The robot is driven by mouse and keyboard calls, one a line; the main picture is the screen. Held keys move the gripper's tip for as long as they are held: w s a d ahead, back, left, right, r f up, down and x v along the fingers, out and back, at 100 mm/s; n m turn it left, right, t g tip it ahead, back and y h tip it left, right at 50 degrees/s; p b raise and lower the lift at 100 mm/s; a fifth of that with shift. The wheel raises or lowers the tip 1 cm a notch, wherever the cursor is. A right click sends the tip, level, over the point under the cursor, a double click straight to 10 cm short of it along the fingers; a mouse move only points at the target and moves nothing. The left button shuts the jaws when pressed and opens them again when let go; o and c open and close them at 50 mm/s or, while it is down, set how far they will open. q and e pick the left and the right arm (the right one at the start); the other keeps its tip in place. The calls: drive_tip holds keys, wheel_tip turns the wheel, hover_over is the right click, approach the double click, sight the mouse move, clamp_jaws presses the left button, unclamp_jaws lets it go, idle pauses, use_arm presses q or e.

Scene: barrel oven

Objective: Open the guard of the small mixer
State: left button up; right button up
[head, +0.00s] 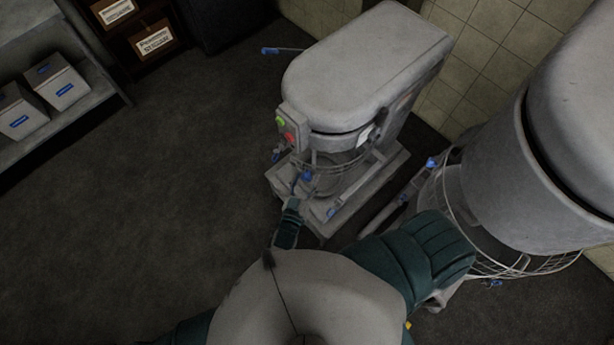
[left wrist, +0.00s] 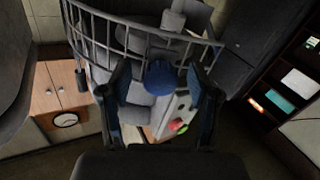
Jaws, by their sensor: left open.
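The small mixer (head: 350,75) stands in the middle of the head view, grey, with a green and a red button on its front left. Its wire guard (head: 345,167) curves below the mixer head, with a blue knob (head: 306,175) at its front. My left gripper (head: 297,192) is at the front of the mixer, close to that knob. In the left wrist view, the guard (left wrist: 140,35) crosses the top and the blue knob (left wrist: 161,77) shows between the open fingers of my left gripper (left wrist: 160,90). I cannot tell whether the fingers touch the knob. My right gripper is not in view.
A larger mixer (head: 515,170) with its own wire guard stands close on the right. A tiled wall (head: 480,45) is behind. A shelf with white boxes (head: 55,80) is at the far left. The dark floor (head: 150,200) on the left is clear.

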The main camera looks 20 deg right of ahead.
use_arm(q)
drive_tip(key=v, duration=1.1)
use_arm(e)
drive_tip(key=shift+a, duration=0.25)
